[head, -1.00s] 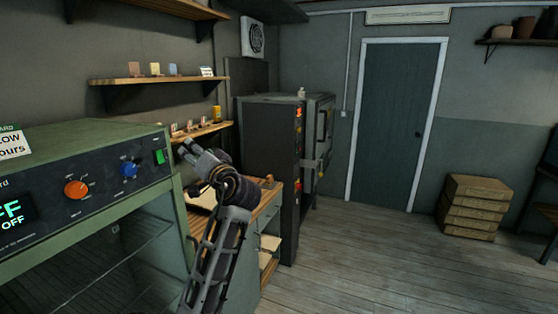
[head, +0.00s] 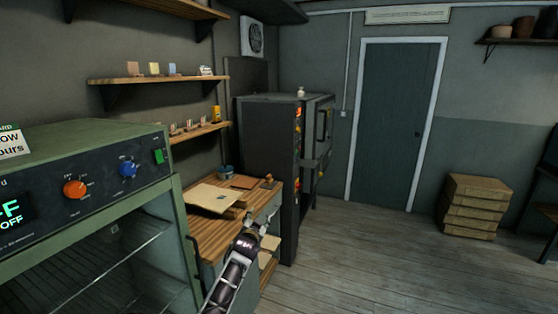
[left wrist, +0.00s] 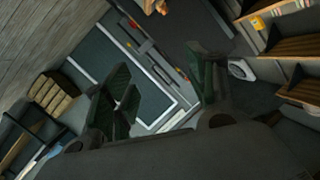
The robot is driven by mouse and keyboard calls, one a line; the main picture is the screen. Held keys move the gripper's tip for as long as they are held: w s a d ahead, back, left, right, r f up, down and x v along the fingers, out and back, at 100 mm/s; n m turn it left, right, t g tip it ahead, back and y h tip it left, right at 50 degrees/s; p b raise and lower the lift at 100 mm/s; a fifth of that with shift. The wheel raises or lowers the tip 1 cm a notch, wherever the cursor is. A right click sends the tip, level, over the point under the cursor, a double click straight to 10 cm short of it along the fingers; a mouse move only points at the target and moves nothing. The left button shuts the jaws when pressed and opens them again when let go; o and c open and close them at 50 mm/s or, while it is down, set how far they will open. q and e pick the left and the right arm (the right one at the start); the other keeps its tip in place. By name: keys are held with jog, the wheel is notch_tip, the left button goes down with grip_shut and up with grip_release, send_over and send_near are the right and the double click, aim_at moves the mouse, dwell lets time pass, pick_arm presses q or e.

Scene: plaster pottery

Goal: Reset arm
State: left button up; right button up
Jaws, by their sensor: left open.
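My left arm (head: 232,280) comes up from the bottom of the head view. Its gripper (head: 264,228) is in front of the wooden bench, near the bench's right front side. In the left wrist view the two dark fingers (left wrist: 158,85) are spread apart with nothing between them. My right gripper is in neither view.
The green oven cabinet (head: 90,150) stands at left, its front showing wire racks. A dark kiln cabinet (head: 268,150) stands behind.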

pick_arm(q)
jog(key=s+a+f+n+g, duration=0.15)
jog(key=s+f, duration=0.25)
jog(key=f, duration=0.9)
jog(key=s+a+f+n+g, duration=0.15)
jog(key=s+f, duration=0.25)
jog(key=f, duration=1)
jog(key=s+a+f+g, duration=0.2)
jog(key=s+a+f, duration=0.1)
jog(key=s+f, duration=0.8)
jog(key=s+a+f+g, duration=0.3)
jog(key=s+f, duration=0.5)
jog(key=f, duration=0.4)
jog(key=s+a+f+g, duration=0.15)
jog(key=s+f, duration=0.25)
jog(key=s, duration=0.4)
jog(key=s+a+f+n+g+y+b, duration=0.1)
jog(key=s+a+f, duration=0.1)
jog(key=s+f, duration=0.4)
jog(key=s+a+f+g, duration=0.1)
jog(key=s+a+f, duration=0.15)
jog(key=s, duration=0.65)
jog(key=s+a+f+g, duration=0.1)
jog(key=s+f, duration=0.2)
jog(key=s, duration=1)
jog(key=s+a+f+g, duration=0.2)
jog(key=s+f, duration=0.1)
jog(key=s, duration=1.1)
jog(key=shift+f+b, duration=0.3)
jog(key=shift+s, duration=0.15)
